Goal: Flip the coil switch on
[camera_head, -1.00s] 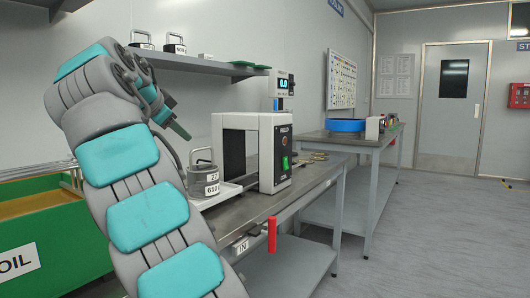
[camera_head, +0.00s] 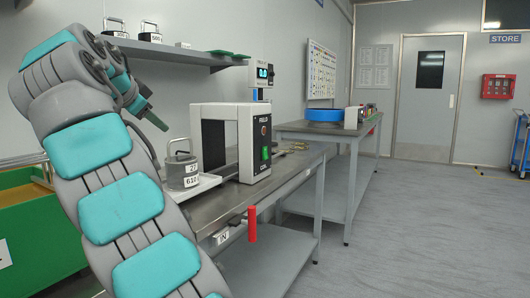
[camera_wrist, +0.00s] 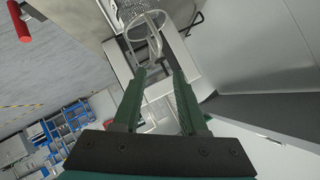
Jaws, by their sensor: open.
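The coil unit (camera_head: 250,110) is a white and black frame standing on the grey bench in the head view. Its dark front panel carries the green coil switch (camera_head: 265,153), with a reddish round lamp (camera_head: 263,131) above it. Whether the switch is on or off is too small to tell. My gripper (camera_head: 152,117) is at the left, above the bench and well apart from the switch. In the wrist view my gripper (camera_wrist: 160,77) is open, with nothing between its two green fingers. The switch cannot be made out there.
A grey weight (camera_head: 182,170) with a handle stands on a white tray beside the coil unit. A red handle (camera_head: 252,225) hangs at the bench's front edge. A wall shelf (camera_head: 170,50) holds several weights. A second bench (camera_head: 320,128) stands beyond, with open floor at right.

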